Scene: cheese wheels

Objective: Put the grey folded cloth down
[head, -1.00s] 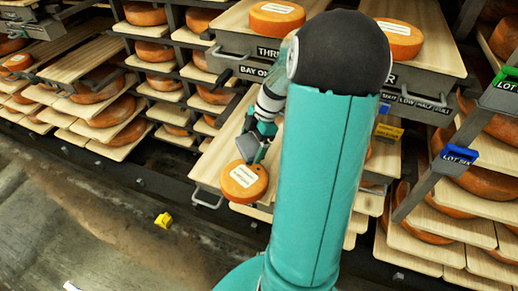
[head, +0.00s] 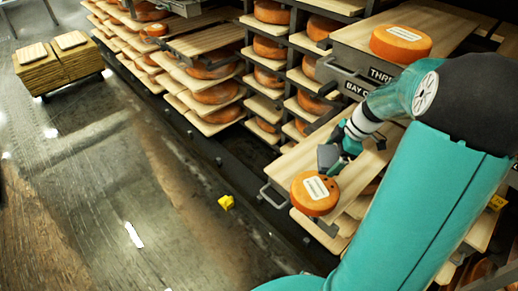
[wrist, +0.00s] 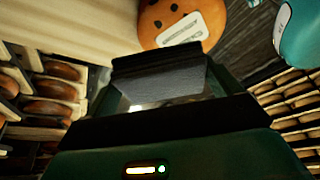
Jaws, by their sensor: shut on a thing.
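My gripper (head: 340,157) is shut on the grey folded cloth (head: 328,157). The wheel sits on a pulled-out wooden board (head: 290,168). I cannot tell whether the cloth touches the board or the wheel.
Racks of cheese wheels on boards fill the back. Another labelled wheel (head: 401,43) sits on an upper board. A yellow object (head: 226,202) and a white strip (head: 134,235) lie on the floor. A stack of boards (head: 58,67) stands at left; the floor between is mostly clear.

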